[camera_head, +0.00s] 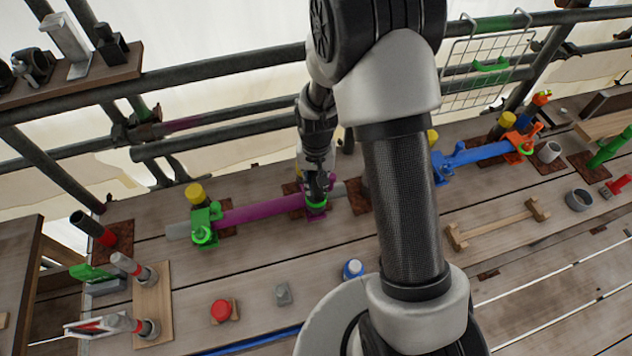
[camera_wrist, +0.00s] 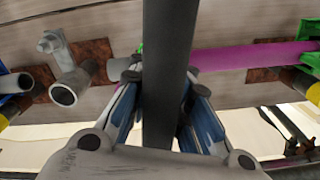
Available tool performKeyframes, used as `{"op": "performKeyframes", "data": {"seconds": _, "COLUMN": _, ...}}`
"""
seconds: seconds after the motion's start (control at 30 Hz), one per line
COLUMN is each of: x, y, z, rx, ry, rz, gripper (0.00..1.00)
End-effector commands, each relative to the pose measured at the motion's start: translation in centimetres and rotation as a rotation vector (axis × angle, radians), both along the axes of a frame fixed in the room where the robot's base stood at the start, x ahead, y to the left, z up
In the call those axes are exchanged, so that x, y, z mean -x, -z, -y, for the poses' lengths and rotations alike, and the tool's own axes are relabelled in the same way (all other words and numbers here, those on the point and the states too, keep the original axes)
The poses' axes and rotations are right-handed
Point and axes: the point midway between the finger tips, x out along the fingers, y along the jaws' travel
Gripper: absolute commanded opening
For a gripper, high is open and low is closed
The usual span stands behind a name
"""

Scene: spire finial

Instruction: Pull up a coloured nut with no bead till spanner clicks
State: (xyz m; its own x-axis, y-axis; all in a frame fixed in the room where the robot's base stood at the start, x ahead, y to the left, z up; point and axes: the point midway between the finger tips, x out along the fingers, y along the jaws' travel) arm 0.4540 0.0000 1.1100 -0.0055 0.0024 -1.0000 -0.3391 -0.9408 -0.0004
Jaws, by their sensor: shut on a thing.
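My gripper (camera_head: 316,184) is low over the purple tube (camera_head: 255,211), at its right end. In the wrist view my gripper (camera_wrist: 161,82) is shut on a long dark grey bar (camera_wrist: 170,45), probably the spanner. A green coupler with a nut (camera_head: 203,232) sits at the purple tube's left end. Another green piece (camera_head: 317,207) shows right below my gripper; its nut and the spanner's fit on it are hidden. A blue tube (camera_head: 480,153) has a blue coupler (camera_head: 440,168) and an orange coupler (camera_head: 524,143). I cannot make out beads.
Scaffold rails run behind the planks. A wooden rack (camera_head: 152,303) with red-banded tools stands at the left. A red knob (camera_head: 221,310), a blue-and-white item (camera_head: 352,269) and a wooden cradle (camera_head: 497,226) lie in front. A wire basket (camera_head: 487,70) hangs behind. Bare planks lie between.

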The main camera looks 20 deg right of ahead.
Motion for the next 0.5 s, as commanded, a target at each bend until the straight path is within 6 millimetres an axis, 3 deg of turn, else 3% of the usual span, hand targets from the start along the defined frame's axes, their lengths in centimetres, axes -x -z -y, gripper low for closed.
{"op": "performKeyframes", "data": {"seconds": 0.5, "x": -0.1, "y": -3.9, "z": 0.0, "rx": 0.0, "ry": -0.004, "rz": 0.002, "gripper": 0.0}}
